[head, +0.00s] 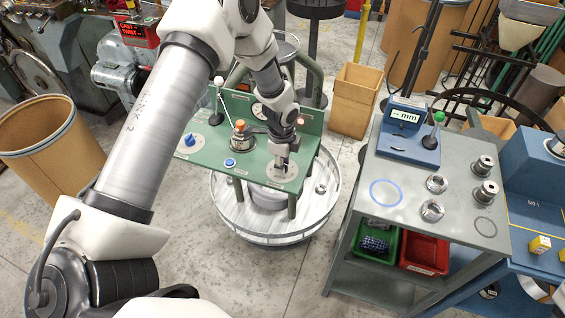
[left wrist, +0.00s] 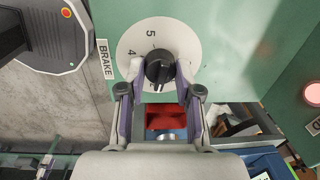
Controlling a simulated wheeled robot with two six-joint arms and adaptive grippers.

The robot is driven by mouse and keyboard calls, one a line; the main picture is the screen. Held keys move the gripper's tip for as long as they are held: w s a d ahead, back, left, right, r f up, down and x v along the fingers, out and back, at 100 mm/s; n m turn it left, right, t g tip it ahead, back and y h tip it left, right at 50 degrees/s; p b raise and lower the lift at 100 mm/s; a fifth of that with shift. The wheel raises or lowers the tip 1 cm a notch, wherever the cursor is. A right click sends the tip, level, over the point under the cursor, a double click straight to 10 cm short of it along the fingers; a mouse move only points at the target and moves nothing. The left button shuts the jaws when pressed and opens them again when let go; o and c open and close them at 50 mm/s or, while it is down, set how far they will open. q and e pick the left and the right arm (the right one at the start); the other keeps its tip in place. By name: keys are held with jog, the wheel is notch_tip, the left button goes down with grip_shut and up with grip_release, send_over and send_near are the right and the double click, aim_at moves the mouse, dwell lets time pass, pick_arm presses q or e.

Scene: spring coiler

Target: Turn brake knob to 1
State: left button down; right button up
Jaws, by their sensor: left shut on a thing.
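The brake knob (left wrist: 159,68) is black and round, on a white dial plate (left wrist: 188,40) with the BRAKE label (left wrist: 106,59) beside it. The numbers 5 and 4 can be read; other dial numbers are hidden or unclear. A pale mark on the knob faces the bottom of the left wrist view. My left gripper (left wrist: 159,84) is shut on the knob, one finger at each side. In the head view my left gripper (head: 282,162) points down at the round dial plate (head: 277,176) on the green panel (head: 244,180), covering most of the knob. My right gripper is not in view.
The panel also carries a blue knob (head: 190,140), a blue button (head: 230,162), an orange-topped control (head: 239,127) and a lever (head: 218,98). A grey bench (head: 405,205) with a gauge (head: 406,130) and metal parts stands to the right, with floor between.

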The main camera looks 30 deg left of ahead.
pick_arm(q)
jog(key=shift+s+f, duration=0.1)
jog(key=shift+f, duration=0.05)
jog(key=n, duration=0.4)
jog(key=shift+n, duration=0.3)
jog(key=n, duration=0.5)
jog(key=shift+f+g, duration=0.1)
jog(key=shift+g, duration=0.2)
jog(key=c, duration=0.8)
grip_release()
jog(key=shift+w, duration=0.2)
